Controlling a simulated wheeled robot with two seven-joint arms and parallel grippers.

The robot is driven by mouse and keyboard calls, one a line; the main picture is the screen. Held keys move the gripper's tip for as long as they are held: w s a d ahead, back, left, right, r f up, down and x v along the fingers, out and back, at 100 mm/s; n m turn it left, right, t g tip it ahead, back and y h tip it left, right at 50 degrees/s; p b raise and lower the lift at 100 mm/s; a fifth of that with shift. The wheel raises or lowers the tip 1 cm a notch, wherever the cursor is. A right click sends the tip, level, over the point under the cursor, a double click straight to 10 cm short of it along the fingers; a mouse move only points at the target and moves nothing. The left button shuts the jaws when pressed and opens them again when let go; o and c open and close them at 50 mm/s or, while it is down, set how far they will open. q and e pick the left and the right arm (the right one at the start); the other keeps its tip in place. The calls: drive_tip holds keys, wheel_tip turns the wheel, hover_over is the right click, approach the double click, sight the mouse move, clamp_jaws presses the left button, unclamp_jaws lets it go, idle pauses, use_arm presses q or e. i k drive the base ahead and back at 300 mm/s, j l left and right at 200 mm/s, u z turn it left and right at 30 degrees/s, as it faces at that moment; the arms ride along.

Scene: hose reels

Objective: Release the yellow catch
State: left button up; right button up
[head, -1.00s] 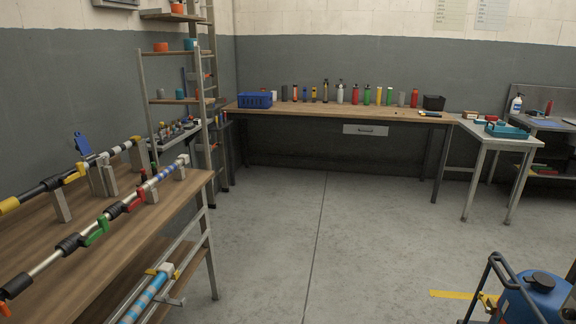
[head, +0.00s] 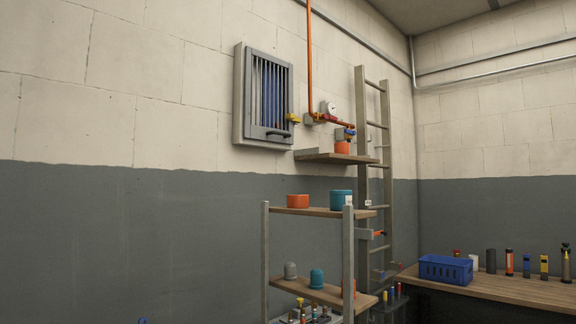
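A small yellow catch (head: 293,118) sits at the right edge of a grey wall cabinet (head: 239,95) high on the left wall. The cabinet has a barred front door, which looks shut, with blue upright shapes behind the bars. A dark handle (head: 266,133) crosses the lower part of the door. The catch is too small to tell its exact position. Neither of my grippers is in view.
An orange pipe (head: 309,60) with a gauge (head: 330,108) and valves runs right of the cabinet. Below stand a small shelf (head: 340,158), a shelving rack (head: 265,255) with pots, and a ladder (head: 363,140). A blue basket (head: 446,269) sits on a workbench (head: 500,287).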

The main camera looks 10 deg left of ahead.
sight(290, 116)
drive_tip(key=i+l+u, duration=0.1)
drive_tip(key=i+u, duration=0.3)
drive_tip(key=i+l, duration=0.25)
drive_tip(key=i+l+u, duration=0.1)
drive_tip(key=i+l, duration=0.45)
drive_tip(key=l, duration=0.2)
drive_tip(key=i+l+u, duration=0.1)
drive_tip(key=i+l, duration=0.4)
drive_tip(key=l, duration=0.2)
drive_tip(key=i+l+u, duration=0.1)
drive_tip(key=l, duration=0.25)
drive_tip(key=i+l, duration=0.35)
drive_tip(key=i+l+u, duration=0.1)
drive_tip(key=i+l, duration=0.15)
drive_tip(key=l, duration=0.2)
